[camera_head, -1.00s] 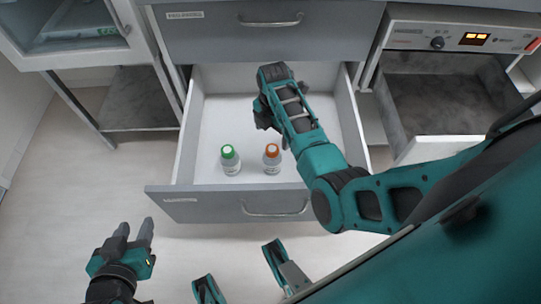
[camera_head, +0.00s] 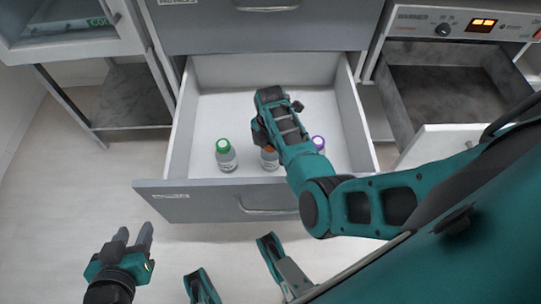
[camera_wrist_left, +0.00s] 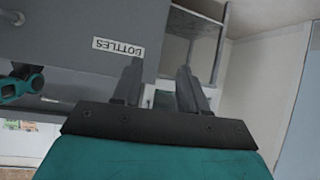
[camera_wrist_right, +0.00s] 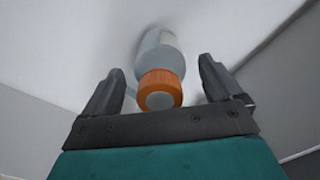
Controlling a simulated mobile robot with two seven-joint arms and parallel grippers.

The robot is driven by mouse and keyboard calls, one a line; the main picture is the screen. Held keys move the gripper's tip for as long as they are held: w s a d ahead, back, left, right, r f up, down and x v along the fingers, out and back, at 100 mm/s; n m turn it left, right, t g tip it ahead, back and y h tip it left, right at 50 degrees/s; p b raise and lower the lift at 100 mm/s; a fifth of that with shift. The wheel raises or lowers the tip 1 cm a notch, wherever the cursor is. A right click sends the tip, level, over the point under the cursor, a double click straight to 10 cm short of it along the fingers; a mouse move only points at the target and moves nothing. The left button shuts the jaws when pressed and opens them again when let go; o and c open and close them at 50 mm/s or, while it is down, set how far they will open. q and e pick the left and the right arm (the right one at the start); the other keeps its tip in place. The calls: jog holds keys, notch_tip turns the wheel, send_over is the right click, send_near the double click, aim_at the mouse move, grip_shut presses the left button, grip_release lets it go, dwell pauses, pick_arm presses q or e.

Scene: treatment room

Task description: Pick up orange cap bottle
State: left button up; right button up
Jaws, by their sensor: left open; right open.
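The orange cap bottle (camera_head: 269,161) stands in the open drawer (camera_head: 158,205), partly hidden by my right arm in the head view. In the right wrist view its orange cap (camera_wrist_right: 160,88) sits between the two fingers of my right gripper (camera_wrist_right: 160,76), with a gap at each side. The right gripper is open and empty; its fingers are mostly hidden in the head view. My left gripper (camera_head: 134,236) is open and empty, outside the drawer at the lower left; it also shows in the left wrist view (camera_wrist_left: 160,72).
A green cap bottle (camera_head: 226,156) stands left of the orange one. A purple cap bottle (camera_head: 318,144) stands right, partly behind my arm. Drawer walls enclose them. An oven-like unit (camera_head: 455,85) with its front open is at right; a metal stand (camera_head: 130,95) is at left.

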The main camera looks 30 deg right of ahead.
jog(key=c, duration=1.3)
jog(key=shift+r, duration=0.1)
